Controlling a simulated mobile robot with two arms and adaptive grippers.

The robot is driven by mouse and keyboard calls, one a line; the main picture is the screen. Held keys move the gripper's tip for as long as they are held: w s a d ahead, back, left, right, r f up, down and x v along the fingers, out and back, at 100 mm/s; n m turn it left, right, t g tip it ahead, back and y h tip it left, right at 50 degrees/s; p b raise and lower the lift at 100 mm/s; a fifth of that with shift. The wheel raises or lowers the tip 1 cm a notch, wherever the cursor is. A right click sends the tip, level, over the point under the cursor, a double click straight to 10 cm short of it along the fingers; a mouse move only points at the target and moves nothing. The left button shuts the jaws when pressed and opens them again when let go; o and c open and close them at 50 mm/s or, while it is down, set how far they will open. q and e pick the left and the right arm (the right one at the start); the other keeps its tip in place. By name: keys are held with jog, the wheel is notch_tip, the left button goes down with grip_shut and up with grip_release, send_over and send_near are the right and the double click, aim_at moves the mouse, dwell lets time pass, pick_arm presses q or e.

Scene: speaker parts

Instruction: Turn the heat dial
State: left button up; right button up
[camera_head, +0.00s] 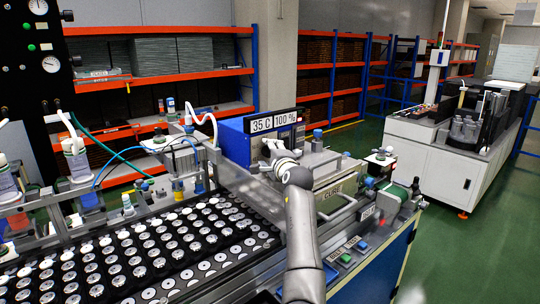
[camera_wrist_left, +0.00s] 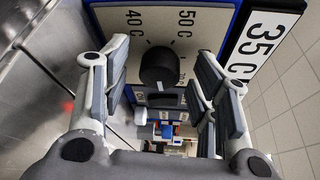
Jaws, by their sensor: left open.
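The heat dial is a round black knob (camera_wrist_left: 158,66) on a white panel with 40 C and 50 C marks, in the upper middle of the left wrist view. My left gripper (camera_wrist_left: 162,72) is open. One finger is on each side of the dial, with gaps showing. In the head view my left gripper (camera_head: 274,152) is at the front of the blue control box (camera_head: 233,143), below its 35 C display (camera_head: 262,124). The dial cannot be made out there behind the gripper.
A rack with rows of white-and-black speaker parts (camera_head: 150,250) lies left of my arm. The CURE machine housing (camera_head: 335,192) stands to the right of my gripper. Another dark part (camera_wrist_left: 166,99) sits below the dial. Green floor (camera_head: 450,255) is open at right.

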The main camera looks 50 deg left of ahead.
pick_arm(q)
jog(key=v, duration=1.2)
